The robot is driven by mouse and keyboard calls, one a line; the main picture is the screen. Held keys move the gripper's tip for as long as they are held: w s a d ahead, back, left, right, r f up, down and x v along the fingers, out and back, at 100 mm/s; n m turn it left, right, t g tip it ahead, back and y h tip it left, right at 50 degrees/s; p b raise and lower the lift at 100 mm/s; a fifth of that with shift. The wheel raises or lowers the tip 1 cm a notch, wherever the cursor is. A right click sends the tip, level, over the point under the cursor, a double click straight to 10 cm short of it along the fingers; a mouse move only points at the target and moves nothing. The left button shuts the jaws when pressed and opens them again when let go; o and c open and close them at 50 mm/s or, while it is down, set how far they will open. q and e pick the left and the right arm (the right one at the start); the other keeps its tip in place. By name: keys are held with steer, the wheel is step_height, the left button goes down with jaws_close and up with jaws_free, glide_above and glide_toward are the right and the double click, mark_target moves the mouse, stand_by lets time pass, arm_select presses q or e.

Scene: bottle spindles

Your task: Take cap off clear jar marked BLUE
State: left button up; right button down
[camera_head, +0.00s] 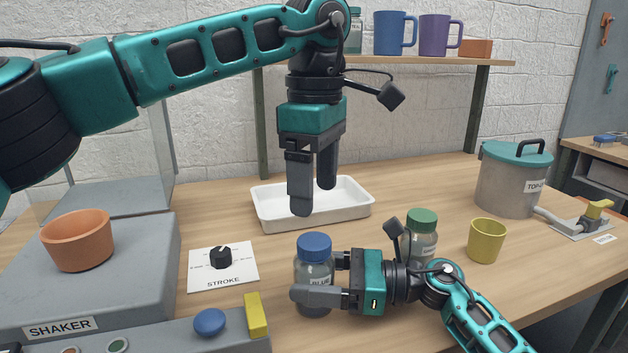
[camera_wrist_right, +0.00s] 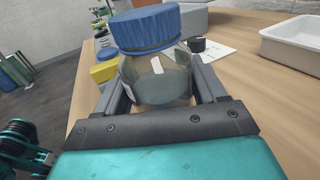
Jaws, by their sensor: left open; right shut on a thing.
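The clear jar (camera_head: 313,273) marked BLUE stands upright on the table, its label partly covered by my right gripper. Its ribbed blue cap (camera_head: 314,246) is on top; in the right wrist view the cap (camera_wrist_right: 143,29) sits on the jar (camera_wrist_right: 158,76). My right gripper (camera_head: 318,280) is shut on the jar's body from the right, with a finger on either side. My left gripper (camera_head: 314,198) is open and empty, pointing down above and behind the jar, apart from the cap.
A green-capped jar (camera_head: 421,236) and a yellow cup (camera_head: 486,241) stand to the right. A white tray (camera_head: 340,214) lies behind. The STROKE dial card (camera_head: 222,266) and the shaker (camera_head: 120,270) with a terracotta pot (camera_head: 78,241) are left. A lidded pot (camera_head: 510,185) stands back right.

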mark_target(314, 240)
arm_select(q)
steer(key=m, duration=0.3)
steer(key=shift+m, duration=0.4)
steer(key=m, duration=1)
steer(key=shift+m, duration=0.3)
steer(key=m, duration=0.4)
steer(key=shift+f, duration=4)
